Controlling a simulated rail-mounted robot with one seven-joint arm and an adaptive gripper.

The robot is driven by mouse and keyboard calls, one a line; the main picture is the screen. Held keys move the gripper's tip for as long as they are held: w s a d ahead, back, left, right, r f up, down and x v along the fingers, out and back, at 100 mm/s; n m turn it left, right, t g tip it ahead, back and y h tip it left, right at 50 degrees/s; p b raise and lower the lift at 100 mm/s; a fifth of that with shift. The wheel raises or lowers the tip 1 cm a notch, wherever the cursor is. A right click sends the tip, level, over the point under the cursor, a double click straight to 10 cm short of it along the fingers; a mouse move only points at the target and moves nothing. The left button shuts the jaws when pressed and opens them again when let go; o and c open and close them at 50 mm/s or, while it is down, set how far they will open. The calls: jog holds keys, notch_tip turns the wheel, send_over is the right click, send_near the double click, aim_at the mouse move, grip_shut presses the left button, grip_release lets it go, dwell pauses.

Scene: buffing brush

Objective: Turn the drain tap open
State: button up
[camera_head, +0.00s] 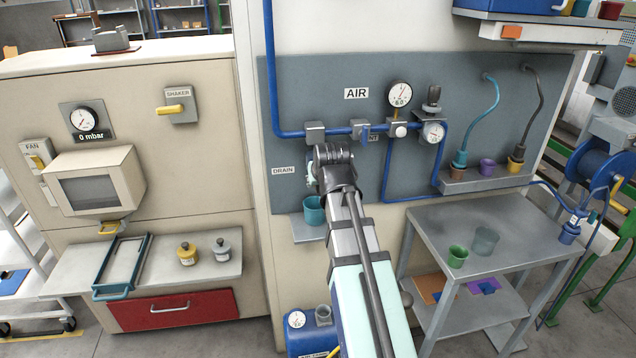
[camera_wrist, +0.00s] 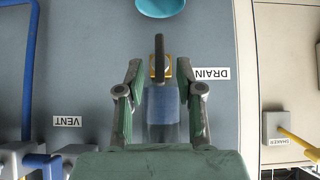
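The drain tap shows in the wrist view as a small brass body with a dark narrow lever (camera_wrist: 159,45), beside the DRAIN label (camera_wrist: 211,73). A bluish translucent bowl (camera_wrist: 161,104) is joined to it. My gripper (camera_wrist: 159,70) is open. Its two fingers stand on either side of the tap, with a visible gap on each side. In the head view my gripper (camera_head: 333,160) is at the grey panel, just right of the DRAIN label (camera_head: 284,170), and hides the tap.
A teal cup (camera_head: 314,212) stands on a small shelf below my gripper; it also shows in the wrist view (camera_wrist: 160,6). A blue pipe (camera_head: 270,80) with a blue-handled valve (camera_head: 364,132) runs above. A grey table (camera_head: 490,222) with cups stands at right.

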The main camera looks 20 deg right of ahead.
jog(key=v, duration=1)
jog(key=a+f+g+y, duration=0.1)
jog(key=a+f+g, duration=0.1)
jog(key=f, duration=0.9)
jog(key=a+f+g, duration=0.1)
jog(key=f+g, duration=0.1)
jog(key=f, duration=1)
jog(key=s+a+f+n+g+y, duration=0.1)
jog(key=s+a+f+g, duration=0.2)
jog(key=f, duration=0.7)
jog(key=s+a+f, duration=0.2)
jog(key=s+f, duration=0.3)
jog(key=f, duration=0.4)
jog(key=s+a+f+g, duration=0.2)
jog(key=s+a+f, duration=0.1)
jog(key=s+f, duration=0.5)
jog(key=s+a+f+n+g, duration=0.1)
jog(key=s+a+f+g, duration=0.1)
jog(key=s+f, duration=0.6)
jog(key=s+a+f+g, duration=0.3)
jog(key=s+f, duration=0.5)
jog(key=s, duration=0.9)
jog(key=shift+a+f+n+g, duration=0.3)
jog(key=shift+f+n+g, duration=0.1)
jog(key=shift+g, duration=0.3)
